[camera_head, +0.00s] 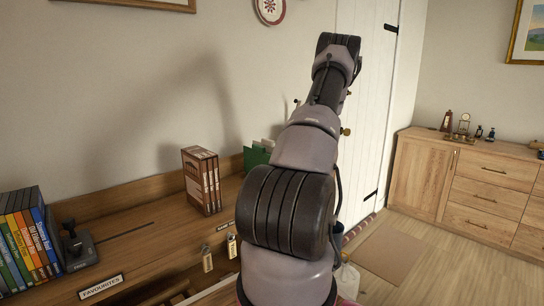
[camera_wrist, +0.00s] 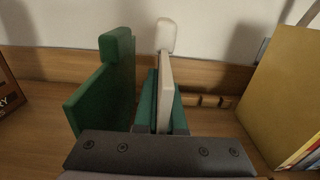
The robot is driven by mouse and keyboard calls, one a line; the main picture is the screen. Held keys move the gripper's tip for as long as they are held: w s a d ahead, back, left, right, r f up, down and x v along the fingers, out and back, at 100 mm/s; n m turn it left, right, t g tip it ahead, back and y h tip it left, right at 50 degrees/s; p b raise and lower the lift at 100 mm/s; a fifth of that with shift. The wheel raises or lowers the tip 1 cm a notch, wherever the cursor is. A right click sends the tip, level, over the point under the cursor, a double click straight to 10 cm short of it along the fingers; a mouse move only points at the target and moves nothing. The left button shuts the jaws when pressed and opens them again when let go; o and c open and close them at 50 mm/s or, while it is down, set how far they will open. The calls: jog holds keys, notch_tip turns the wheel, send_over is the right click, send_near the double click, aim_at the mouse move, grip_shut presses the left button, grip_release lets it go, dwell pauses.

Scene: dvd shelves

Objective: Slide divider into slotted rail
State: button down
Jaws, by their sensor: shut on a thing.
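In the wrist view my gripper (camera_wrist: 164,95) is shut on a cream divider (camera_wrist: 166,72), an upright thin panel with a rounded tab on top. Its teal finger pads press on the panel's two sides. A green divider (camera_wrist: 108,85) with a similar tab stands just left of it, apart from it. The slotted rail (camera_wrist: 208,101) is a low wooden strip with notches along the back, seen right of the cream divider. The cream divider's lower edge is hidden, so I cannot tell whether it sits in a slot. In the head view my arm hides the gripper; the green divider (camera_head: 256,158) shows beside it.
A yellow case (camera_wrist: 283,90) stands close on the right in the wrist view. A brown boxed set (camera_head: 201,181) stands on the wooden shelf left of the dividers. Several coloured cases (camera_head: 27,245) and a dark bookend (camera_head: 76,247) stand at far left.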

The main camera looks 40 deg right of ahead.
jog(key=shift+f, duration=0.7)
jog(key=c, duration=0.9)
grip_release()
jog(key=s, duration=0.7)
jog(key=s+d, duration=0.1)
jog(key=s, duration=0.2)
jog(key=shift+s, duration=0.35)
